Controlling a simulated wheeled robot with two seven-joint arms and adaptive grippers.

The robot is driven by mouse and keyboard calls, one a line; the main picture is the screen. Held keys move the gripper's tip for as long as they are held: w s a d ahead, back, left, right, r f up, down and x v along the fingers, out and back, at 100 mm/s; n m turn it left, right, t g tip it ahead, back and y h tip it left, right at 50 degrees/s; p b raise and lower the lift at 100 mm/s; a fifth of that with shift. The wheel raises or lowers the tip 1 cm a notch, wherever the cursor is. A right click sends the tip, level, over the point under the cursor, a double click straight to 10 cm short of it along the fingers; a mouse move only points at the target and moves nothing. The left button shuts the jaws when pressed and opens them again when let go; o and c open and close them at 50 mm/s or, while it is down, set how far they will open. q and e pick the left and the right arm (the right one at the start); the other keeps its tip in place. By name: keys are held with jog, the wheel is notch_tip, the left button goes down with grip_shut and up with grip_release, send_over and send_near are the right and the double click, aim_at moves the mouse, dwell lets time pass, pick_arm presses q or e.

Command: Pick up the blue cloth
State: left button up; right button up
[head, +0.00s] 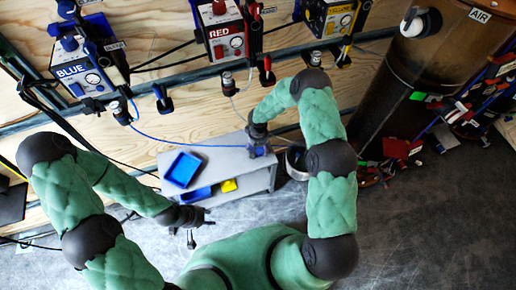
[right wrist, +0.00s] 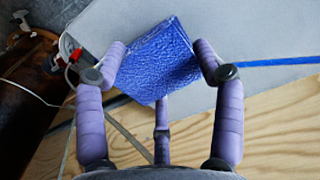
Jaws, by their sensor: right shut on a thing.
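The blue cloth (right wrist: 158,62) is a folded, textured square between the fingers of my right gripper (right wrist: 160,70) in the right wrist view. The fingers press on its left and right edges, with a third finger at its near edge. Below it is the grey shelf top. In the head view the right gripper (head: 258,141) is at the right end of the grey shelf, and a small part of the blue cloth (head: 259,151) shows under it. My left gripper (head: 200,225) is empty in front of the shelf, its fingers spread apart.
The grey shelf (head: 230,165) holds a blue tray (head: 182,169) on top, left of the cloth. A blue bin and a yellow item (head: 229,185) sit on its lower level. A round container (head: 296,160) stands at its right end. Blue, red and yellow units hang on the wall.

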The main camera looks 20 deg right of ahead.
jog(key=s+a+r+p, duration=0.3)
jog(key=s+a+r, duration=0.1)
jog(key=s+r, duration=0.6)
jog(key=shift+s+a+r, duration=0.3)
jog(key=shift+s+a, duration=0.1)
jog(key=shift+s, duration=1.2)
